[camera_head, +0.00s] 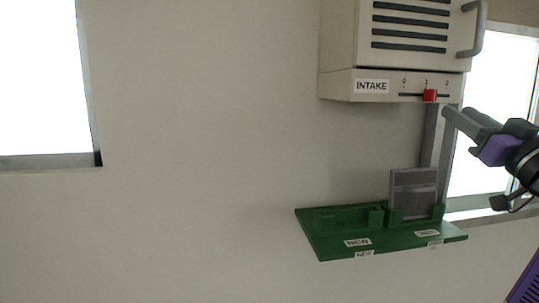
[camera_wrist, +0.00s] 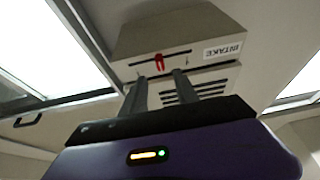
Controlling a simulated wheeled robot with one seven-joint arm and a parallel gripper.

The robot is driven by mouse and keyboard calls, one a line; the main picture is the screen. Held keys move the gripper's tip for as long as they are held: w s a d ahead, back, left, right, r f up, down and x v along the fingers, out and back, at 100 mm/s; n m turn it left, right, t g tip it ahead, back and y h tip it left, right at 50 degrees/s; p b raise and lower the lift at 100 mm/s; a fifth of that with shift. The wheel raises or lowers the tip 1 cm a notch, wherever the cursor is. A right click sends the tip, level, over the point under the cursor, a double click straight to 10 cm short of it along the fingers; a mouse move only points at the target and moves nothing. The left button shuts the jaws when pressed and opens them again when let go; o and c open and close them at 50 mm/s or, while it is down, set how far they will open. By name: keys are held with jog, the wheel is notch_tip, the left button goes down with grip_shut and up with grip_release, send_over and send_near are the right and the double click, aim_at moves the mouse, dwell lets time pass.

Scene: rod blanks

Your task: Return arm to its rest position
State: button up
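My gripper (camera_head: 457,112) is at the right of the head view, just below and right of the cream intake unit (camera_head: 345,45). Its two grey fingers are apart with nothing between them; they also show so in the wrist view (camera_wrist: 160,76). The wrist view shows the intake unit (camera_wrist: 185,35) beyond the fingertips, turned over. No contact between fingers and unit can be made out.
The unit has a red slider (camera_head: 430,95) near its middle mark and a grey handle (camera_head: 478,30). Below, a green shelf (camera_head: 330,238) holds an upright grey framed panel (camera_head: 413,190). Bright windows (camera_head: 40,80) flank the bare wall. Space left of the shelf is clear.

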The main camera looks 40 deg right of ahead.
jog(key=s+d+r+m+h, duration=0.1)
jog(key=s+r+m+h, duration=0.2)
jog(key=h, duration=0.1)
jog(key=w+a+f+m+g+h, duration=0.1)
jog(key=w+a+f, duration=0.2)
jog(key=f, duration=0.5)
jog(key=w+a+f+m+g, duration=0.1)
jog(key=w+a+f, duration=0.15)
jog(key=f, duration=0.65)
jog(key=w+a+f+n+t+y, duration=0.15)
jog(key=a+f+n+y, duration=0.3)
jog(key=a+f, duration=1.2)
jog(key=s+a+f+n+g+y, duration=0.2)
jog(key=s+a+f+y, duration=0.4)
jog(key=a, duration=0.5)
jog(key=s+a+f+n+g+y, duration=0.1)
jog(key=s+a+f+n+y, duration=0.4)
jog(key=s+a+f, duration=0.5)
jog(key=shift+s+a+f+g+y, duration=0.35)
jog(key=shift+s+a+y, duration=0.25)
jog(key=shift+a, duration=0.3)
